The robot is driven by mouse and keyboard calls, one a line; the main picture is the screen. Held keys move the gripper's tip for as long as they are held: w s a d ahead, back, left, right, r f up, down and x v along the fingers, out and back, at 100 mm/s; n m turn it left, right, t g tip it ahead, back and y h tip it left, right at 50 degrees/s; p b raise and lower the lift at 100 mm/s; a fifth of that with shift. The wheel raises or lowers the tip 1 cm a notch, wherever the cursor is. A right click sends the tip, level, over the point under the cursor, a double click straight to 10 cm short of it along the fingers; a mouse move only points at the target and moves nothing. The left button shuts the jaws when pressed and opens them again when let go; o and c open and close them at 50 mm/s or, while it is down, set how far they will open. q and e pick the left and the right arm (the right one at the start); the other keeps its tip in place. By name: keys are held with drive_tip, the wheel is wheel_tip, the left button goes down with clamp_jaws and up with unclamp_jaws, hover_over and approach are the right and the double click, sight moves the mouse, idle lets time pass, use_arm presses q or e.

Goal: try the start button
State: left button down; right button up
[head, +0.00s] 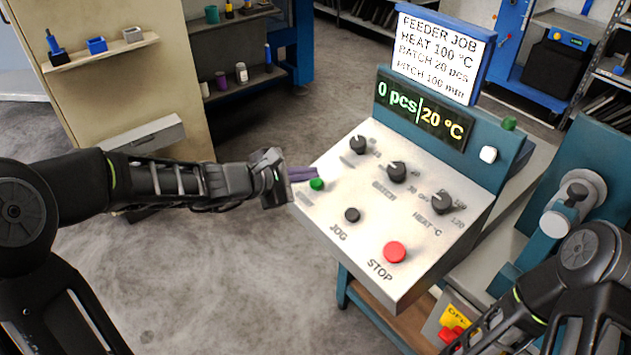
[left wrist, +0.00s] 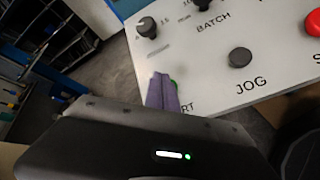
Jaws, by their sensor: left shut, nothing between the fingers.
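The green start button (head: 317,184) sits at the left edge of the pale sloped control panel (head: 335,215). My left gripper (head: 304,174) is shut and empty, its purple fingertips right beside the button. In the left wrist view the fingers (left wrist: 161,92) cover most of the green button (left wrist: 174,86) and part of its label, leaving "RT". I cannot tell whether the tips touch it. The display (head: 422,110) reads "0 pcs" and "20 °C". My right gripper is out of view; only its arm shows at the lower right.
The panel also carries three black knobs (head: 397,172), a dark JOG button (head: 352,215) and a red STOP button (head: 395,252). A job card (head: 440,52) above reads heat 100 °C, batch 20 pcs, pitch 100 mm. A white lamp or button (head: 488,154) is beside the display.

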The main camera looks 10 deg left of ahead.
use_arm(q)
drive_tip(key=shift+f, duration=0.1)
idle(0.7)
drive_tip(key=shift+w+f+b, duration=0.15)
drive_tip(key=shift+f+b, duration=0.15)
drive_tip(key=shift+b, duration=0.3)
drive_tip(key=shift+w+d+f+b, duration=0.1)
drive_tip(key=shift+d+f+b, duration=0.05)
drive_tip(key=shift+f+b, duration=0.5)
idle(0.6)
drive_tip(key=shift+r, duration=0.15)
drive_tip(key=shift+s+a+r+p, duration=0.1)
drive_tip(key=shift+s+r+p, duration=0.05)
drive_tip(key=shift+r+p, duration=0.25)
drive_tip(key=shift+s+a+r+p, duration=0.1)
drive_tip(key=shift+r+p, duration=0.2)
drive_tip(key=shift+r, duration=0.2)
drive_tip(key=r+p, duration=0.2)
drive_tip(key=r, duration=0.1)
drive_tip(key=s+a+r+p, duration=0.1)
drive_tip(key=p, duration=0.1)
drive_tip(key=shift+s+r, duration=0.1)
drive_tip(key=shift+r, duration=0.25)
idle(0.8)
